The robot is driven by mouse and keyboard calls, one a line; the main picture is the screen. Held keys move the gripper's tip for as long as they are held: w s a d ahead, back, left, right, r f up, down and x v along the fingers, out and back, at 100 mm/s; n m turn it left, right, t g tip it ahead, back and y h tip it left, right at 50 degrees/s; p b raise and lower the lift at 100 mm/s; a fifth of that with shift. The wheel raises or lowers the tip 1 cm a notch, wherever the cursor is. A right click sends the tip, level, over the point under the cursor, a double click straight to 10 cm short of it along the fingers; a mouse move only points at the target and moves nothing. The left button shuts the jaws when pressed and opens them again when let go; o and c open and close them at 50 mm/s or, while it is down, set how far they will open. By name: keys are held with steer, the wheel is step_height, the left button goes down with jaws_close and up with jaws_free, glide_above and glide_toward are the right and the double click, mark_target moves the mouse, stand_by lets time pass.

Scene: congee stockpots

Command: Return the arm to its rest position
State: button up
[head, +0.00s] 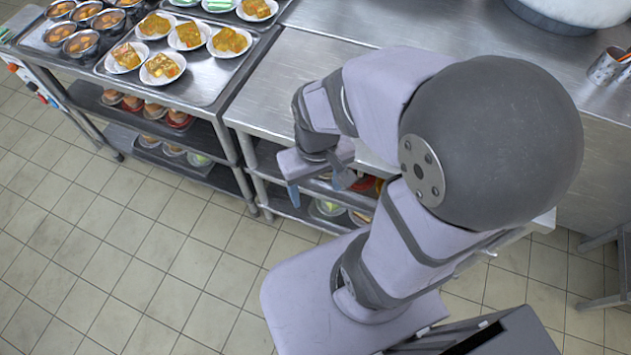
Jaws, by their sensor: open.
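My arm is folded across the middle and right of the head view, with its big dark rounded joint nearest the camera. My gripper (318,190) hangs at the front edge of the steel counter (285,88), pointing down. Its two fingers are apart, and I see nothing between them. Part of the counter and of the shelf below is hidden behind my arm. No stockpot shows clearly in this view.
A tray (205,92) with several plates of food (162,68) stands at the upper left, beside several metal bowls (81,43). Lower shelves hold more bowls. A metal cup (606,67) with utensils stands at the right. The tiled floor (150,255) at left is clear.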

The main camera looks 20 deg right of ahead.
step_height(320, 180, up, 4)
steer(key=p, duration=0.4)
steer(key=shift+r, duration=0.2)
stand_by(0.8)
